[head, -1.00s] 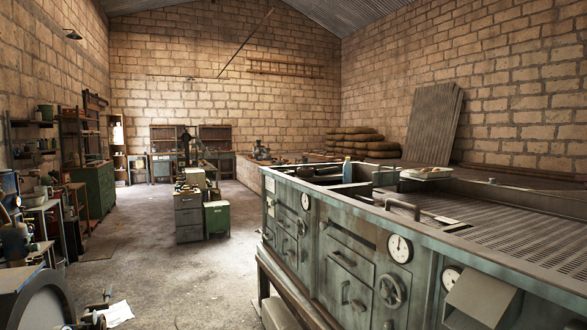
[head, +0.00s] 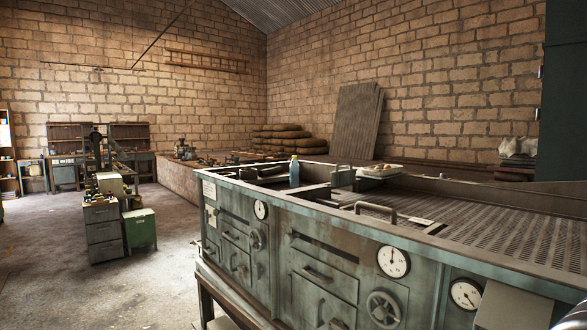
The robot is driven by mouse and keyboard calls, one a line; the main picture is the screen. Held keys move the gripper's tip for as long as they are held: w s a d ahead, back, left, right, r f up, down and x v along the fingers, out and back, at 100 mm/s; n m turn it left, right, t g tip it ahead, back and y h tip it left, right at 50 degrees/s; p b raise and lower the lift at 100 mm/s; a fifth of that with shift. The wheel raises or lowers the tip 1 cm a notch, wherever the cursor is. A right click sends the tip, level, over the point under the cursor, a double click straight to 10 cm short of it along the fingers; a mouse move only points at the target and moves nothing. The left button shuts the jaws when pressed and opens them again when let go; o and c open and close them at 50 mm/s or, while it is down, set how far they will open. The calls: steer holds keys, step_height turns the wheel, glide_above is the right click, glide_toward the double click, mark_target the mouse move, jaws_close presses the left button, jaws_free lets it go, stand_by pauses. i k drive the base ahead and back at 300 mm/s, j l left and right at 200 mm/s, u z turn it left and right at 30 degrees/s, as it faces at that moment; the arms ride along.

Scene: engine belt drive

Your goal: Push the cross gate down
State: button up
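A long grey-green metal machine (head: 330,262) with gauges, handwheels and drawers fills the lower right of the head view. Its top holds a long slotted bed (head: 480,222). A loop handle (head: 376,207) stands at the near left of this bed. A flat dark bar (head: 312,191) lies across the top just left of the handle. I cannot tell for sure which part is the cross gate, or whether it is up or down. My gripper is not in view.
A blue bottle (head: 294,171), a small green box (head: 342,176) and a pale tray (head: 379,171) stand on the machine's top. Grey drawers (head: 103,230) and a green cabinet (head: 139,229) stand on the floor at left. The floor before them is clear.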

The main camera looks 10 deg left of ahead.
mark_target(342, 177)
steer(key=i+j+u, duration=0.15)
steer(key=i, duration=0.35)
steer(key=i+j+u, duration=0.1)
steer(key=i, duration=0.4)
steer(key=j, duration=0.15)
